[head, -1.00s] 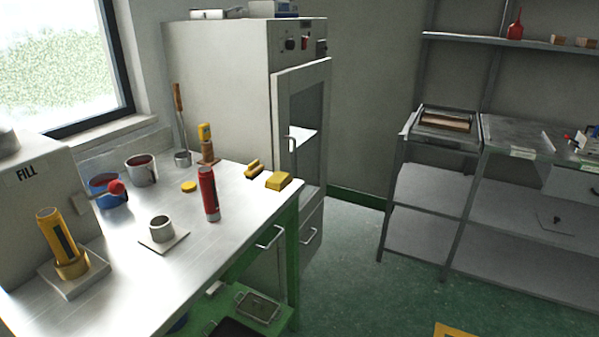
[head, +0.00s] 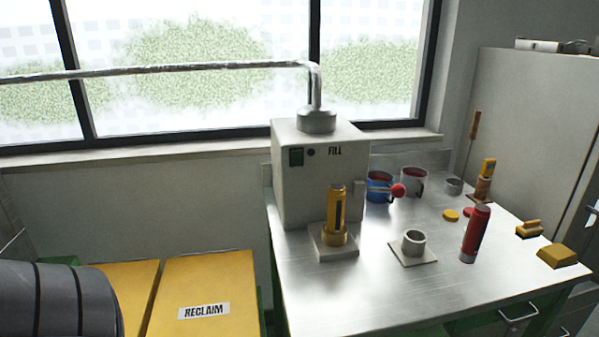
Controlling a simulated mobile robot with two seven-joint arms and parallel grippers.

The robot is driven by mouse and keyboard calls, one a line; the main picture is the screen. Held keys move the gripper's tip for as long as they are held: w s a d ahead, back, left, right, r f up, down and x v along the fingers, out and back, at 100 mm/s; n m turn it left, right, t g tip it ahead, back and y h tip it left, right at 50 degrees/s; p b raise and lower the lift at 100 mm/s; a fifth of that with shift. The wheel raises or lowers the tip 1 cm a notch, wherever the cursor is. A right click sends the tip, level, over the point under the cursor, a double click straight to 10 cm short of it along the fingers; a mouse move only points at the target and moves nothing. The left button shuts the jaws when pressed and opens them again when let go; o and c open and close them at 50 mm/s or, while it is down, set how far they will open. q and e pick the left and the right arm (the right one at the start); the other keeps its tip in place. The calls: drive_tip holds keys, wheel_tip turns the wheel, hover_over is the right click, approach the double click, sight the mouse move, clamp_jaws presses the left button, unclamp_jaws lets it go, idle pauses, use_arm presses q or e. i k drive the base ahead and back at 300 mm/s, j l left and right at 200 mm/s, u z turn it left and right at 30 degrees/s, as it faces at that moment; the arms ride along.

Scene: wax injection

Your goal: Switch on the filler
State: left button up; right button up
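The filler (head: 310,185) is a pale grey box marked FILL, standing at the back left of the metal bench in the head view. Its front has a dark green switch (head: 296,157) and a small dark round knob or button (head: 311,153). I cannot tell the switch's position at this size. A lever with a red ball (head: 398,190) sticks out at its right side. A yellow cylinder with a dark strip (head: 337,208) stands upright in a brass-coloured base on a plate in front of the filler. Neither of my grippers is in view.
The metal bench (head: 330,290) also holds a blue pot (head: 379,187), a grey pot (head: 414,181), a metal cup (head: 413,241) on a plate, a red cylinder (head: 476,235) and yellow pieces (head: 556,256). Yellow lids (head: 205,275), one marked RECLAIM, lie left. A dark ribbed shape (head: 55,300) fills the lower-left corner.

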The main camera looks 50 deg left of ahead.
sight(297, 155)
drive_tip(key=u, duration=1.35)
drive_tip(key=i+l, duration=0.1)
drive_tip(key=l, duration=0.35)
drive_tip(key=i+l, duration=0.15)
drive_tip(key=l, duration=0.25)
drive_tip(key=u, duration=0.05)
